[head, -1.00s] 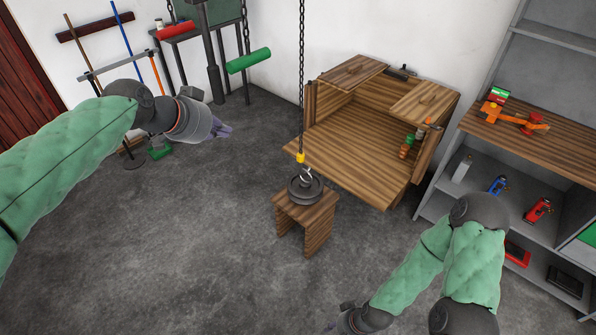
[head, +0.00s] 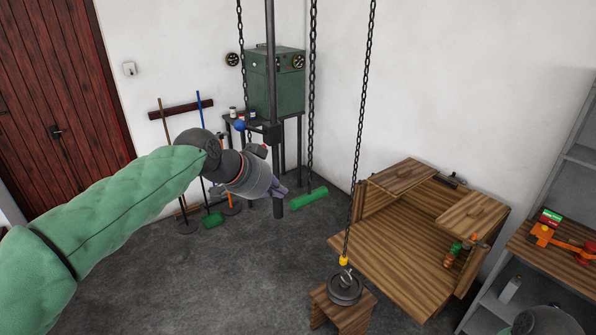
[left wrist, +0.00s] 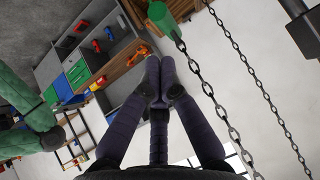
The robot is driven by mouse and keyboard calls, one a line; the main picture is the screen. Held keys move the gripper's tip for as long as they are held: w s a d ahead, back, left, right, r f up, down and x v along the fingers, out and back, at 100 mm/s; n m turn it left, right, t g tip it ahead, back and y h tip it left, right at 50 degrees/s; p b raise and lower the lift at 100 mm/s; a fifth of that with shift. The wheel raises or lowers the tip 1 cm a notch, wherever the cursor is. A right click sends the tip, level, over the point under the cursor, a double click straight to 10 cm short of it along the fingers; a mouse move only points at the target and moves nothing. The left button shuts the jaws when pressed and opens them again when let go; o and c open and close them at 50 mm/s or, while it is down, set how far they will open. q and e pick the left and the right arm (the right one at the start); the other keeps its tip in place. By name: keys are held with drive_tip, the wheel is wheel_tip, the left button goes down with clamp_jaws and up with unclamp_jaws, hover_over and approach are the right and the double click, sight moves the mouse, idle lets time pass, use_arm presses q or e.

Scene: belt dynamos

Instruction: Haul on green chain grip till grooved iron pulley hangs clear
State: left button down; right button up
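The green chain grip (head: 309,198) hangs at the end of a dark chain right of my left gripper (head: 279,190). My left gripper's fingertips (left wrist: 160,72) are together with nothing visible between them. In the left wrist view the green grip (left wrist: 162,17) is just beyond the fingertips, apart from them in the picture. The grooved iron pulley (head: 345,288) rests on a small wooden stool (head: 342,312) under a yellow hook (head: 343,260) on another chain. My right gripper is out of view. The red grip seen earlier cannot be made out.
A green machine cabinet (head: 274,80) is at the back wall. Floor left of the stool is clear.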

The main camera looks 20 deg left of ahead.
use_arm(q)
wheel_tip(320, 180, up, 7)
drive_tip(key=p, duration=0.4)
drive_tip(key=shift+f, duration=0.2)
drive_tip(key=shift+w+d+f, duration=0.1)
drive_tip(key=shift+w+f, duration=0.05)
drive_tip(key=p, duration=0.2)
approach(306, 195)
drive_tip(key=w+d, duration=0.2)
drive_tip(key=w, duration=0.1)
drive_tip(key=shift+d+r, duration=0.2)
drive_tip(key=shift+r, duration=0.05)
drive_tip(key=f, duration=0.3)
drive_tip(key=shift+w+a+f, duration=0.1)
drive_tip(key=shift+w+a, duration=0.15)
drive_tip(key=shift+w, duration=0.05)
drive_tip(key=shift+f, duration=0.5)
